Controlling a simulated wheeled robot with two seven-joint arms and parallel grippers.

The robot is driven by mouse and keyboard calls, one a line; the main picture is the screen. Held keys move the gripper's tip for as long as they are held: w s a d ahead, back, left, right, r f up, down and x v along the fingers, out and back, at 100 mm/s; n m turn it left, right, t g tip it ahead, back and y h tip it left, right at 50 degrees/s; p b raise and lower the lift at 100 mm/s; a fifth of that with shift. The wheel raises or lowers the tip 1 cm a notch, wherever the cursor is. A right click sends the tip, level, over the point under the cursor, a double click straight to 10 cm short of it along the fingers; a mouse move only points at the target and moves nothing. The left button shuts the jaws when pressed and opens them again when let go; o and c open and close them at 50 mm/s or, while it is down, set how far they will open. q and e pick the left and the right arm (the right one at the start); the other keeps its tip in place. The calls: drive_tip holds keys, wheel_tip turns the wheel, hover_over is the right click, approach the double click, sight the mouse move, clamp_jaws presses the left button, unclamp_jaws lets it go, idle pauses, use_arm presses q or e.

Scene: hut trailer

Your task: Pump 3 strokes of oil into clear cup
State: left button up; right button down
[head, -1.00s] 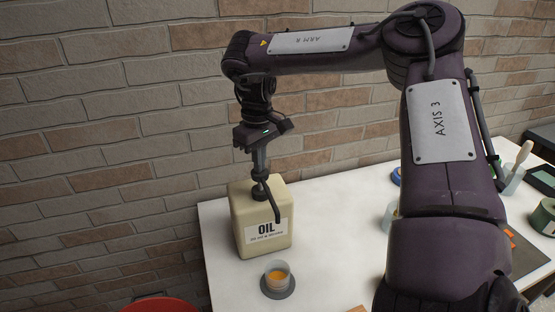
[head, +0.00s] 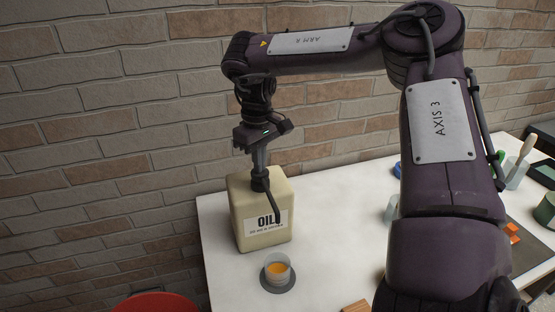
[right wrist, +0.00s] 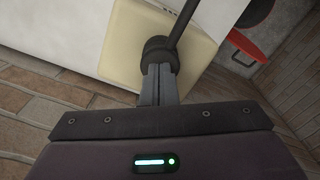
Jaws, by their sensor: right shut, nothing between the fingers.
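A cream oil jug (head: 240,215) with an "OIL" label stands upright on the white table. Its dark pump head (head: 260,184) is on top, with a thin spout slanting down in front of the label. My right gripper (head: 260,168) is shut and empty, pointing down with its fingertips against the top of the pump head. In the right wrist view the closed fingers (right wrist: 157,75) meet the pump head (right wrist: 160,52). The clear cup (head: 288,273) stands on a dark round coaster (head: 278,289) in front of the jug and holds some orange oil. My left gripper is out of view.
A brick wall (head: 100,150) stands behind the table. A red round thing (head: 155,303) is at the lower left. A wooden block (head: 356,306), orange blocks (head: 512,231) and other items lie right of the jug, partly behind my arm. The white table (head: 335,225) is clear beside the cup.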

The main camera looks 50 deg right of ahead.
drive_tip(key=shift+r+p, duration=1.4)
drive_tip(key=shift+r, duration=0.9)
drive_tip(key=shift+f+b, duration=2.25)
drive_tip(key=shift+f, duration=0.2)
drive_tip(key=shift+r, duration=0.3)
drive_tip(key=shift+r+p, duration=1.6)
drive_tip(key=shift+r, duration=0.55)
drive_tip(key=shift+r, duration=0.1)
